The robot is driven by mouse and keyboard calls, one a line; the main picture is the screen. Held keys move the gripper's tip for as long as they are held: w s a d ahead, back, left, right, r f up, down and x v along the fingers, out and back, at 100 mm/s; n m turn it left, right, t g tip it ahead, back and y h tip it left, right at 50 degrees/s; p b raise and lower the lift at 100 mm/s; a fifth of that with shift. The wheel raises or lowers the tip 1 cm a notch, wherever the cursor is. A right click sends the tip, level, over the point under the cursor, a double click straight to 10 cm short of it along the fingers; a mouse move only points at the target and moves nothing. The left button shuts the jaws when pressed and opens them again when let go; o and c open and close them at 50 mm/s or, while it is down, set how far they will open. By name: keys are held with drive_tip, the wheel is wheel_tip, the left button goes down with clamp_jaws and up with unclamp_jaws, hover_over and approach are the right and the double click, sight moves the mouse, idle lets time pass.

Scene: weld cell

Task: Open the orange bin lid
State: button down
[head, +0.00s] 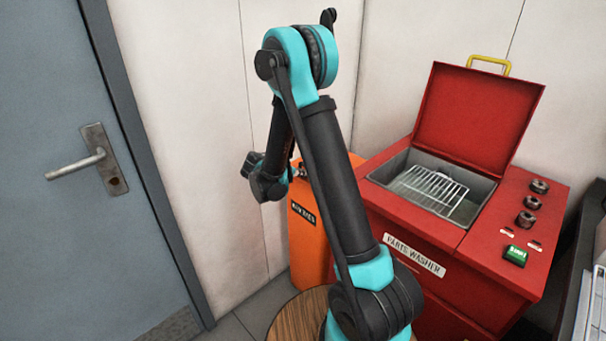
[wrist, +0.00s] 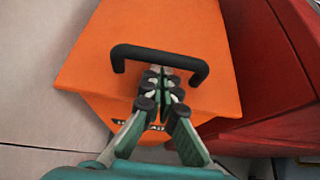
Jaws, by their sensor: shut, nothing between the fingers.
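The orange bin (head: 308,243) stands left of the red parts washer in the head view, its front label partly hidden by my arm. In the wrist view its orange lid (wrist: 165,28) fills the upper middle and looks closed. A black bar handle (wrist: 160,53) crosses the lid near its front edge. My gripper (wrist: 161,74) is shut and empty, its fingertips just below the handle's bar in the picture, between its two ends. I cannot tell whether they touch it. In the head view my arm hides most of the bin's top and the handle.
The red parts washer (head: 432,262) stands right of the bin with its red lid (head: 478,117) raised and a wire rack (head: 432,190) in its basin. A grey door (head: 75,215) is at left. A round wooden top (head: 290,318) is in front.

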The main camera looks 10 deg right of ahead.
drive_tip(key=shift+d+r, duration=0.15)
drive_tip(key=shift+r, duration=0.6)
drive_tip(key=w+d+r+g+y, duration=0.2)
drive_tip(key=w+d+r+y, duration=0.15)
drive_tip(key=r, duration=0.45)
drive_tip(key=w+d+r+g+y, duration=0.25)
drive_tip(key=d+r+y, duration=0.2)
drive_tip(key=r, duration=0.45)
drive_tip(key=w+d+r+g, duration=0.1)
drive_tip(key=w+d+r, duration=0.2)
drive_tip(key=w+d, duration=0.2)
drive_tip(key=w+d+r+y, duration=0.1)
drive_tip(key=w+d+r, duration=0.2)
drive_tip(key=d, duration=0.9)
drive_tip(key=shift+w+r+g, duration=0.15)
drive_tip(key=shift+w+g, duration=0.2)
drive_tip(key=shift+w, duration=1.05)
drive_tip(key=shift+a+r, duration=0.1)
